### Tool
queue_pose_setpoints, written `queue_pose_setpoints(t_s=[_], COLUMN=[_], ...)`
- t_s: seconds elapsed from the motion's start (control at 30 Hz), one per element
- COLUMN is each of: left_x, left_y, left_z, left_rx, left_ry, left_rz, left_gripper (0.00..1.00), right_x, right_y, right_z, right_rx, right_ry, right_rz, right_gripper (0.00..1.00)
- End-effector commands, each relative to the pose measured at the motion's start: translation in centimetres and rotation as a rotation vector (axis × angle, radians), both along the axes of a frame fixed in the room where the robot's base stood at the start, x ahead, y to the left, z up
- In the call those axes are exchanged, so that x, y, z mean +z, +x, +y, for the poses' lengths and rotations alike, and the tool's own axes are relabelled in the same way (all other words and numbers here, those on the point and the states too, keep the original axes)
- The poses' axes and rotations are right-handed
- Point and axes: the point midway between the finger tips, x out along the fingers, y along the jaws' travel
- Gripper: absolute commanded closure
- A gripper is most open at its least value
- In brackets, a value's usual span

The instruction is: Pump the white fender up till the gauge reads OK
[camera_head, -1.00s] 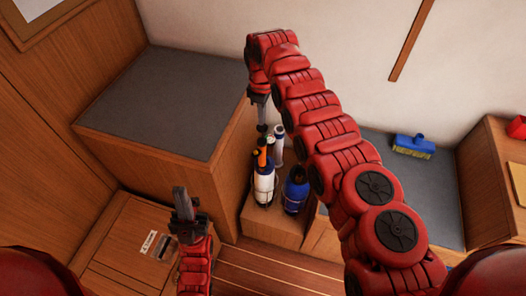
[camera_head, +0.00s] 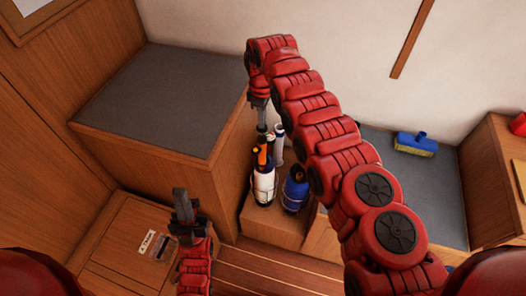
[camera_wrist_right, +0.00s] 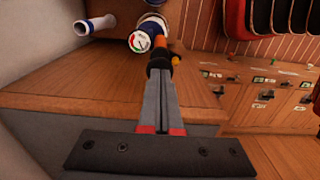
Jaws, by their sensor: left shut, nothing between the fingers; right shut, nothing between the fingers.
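The white fender (camera_head: 264,188), with a dark blue top, stands in a wire holder on a low wooden ledge. A round gauge (camera_wrist_right: 138,42) with red and green marks faces the right wrist camera; I cannot read its needle surely. An orange part (camera_head: 262,156) with a black end (camera_wrist_right: 158,62) rises by the fender. My right gripper (camera_head: 262,127) is shut and empty, above this part; in the wrist view its fingertips (camera_wrist_right: 160,76) appear at the black end, contact unclear. My left gripper (camera_head: 181,192) is shut and empty, pointing up at lower left.
A blue fender (camera_head: 296,190) stands just right of the white one. A white tube (camera_head: 279,143) is close behind. A grey-topped wooden box (camera_head: 160,100) borders them on the left. A blue brush (camera_head: 415,144) lies on the grey bench at right.

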Motion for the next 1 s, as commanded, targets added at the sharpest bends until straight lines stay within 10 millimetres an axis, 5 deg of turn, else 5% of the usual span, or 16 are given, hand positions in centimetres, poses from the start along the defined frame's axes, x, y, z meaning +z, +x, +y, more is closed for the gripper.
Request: queue_pose_setpoints(t_s=[0.5, 1.0], left_x=[-2.9, -1.1], left_y=[0.0, 0.0], left_z=[0.0, 0.0], left_rx=[0.0, 0.0], left_ry=[0.0, 0.0], left_rz=[0.0, 0.0], left_gripper=[1.0, 1.0], right_x=[-3.6, 0.4], right_y=[0.0, -0.1], right_z=[0.0, -0.1], right_rx=[0.0, -0.002], right_ry=[0.0, 0.0], right_rz=[0.002, 0.003], right_gripper=[1.0, 1.0])
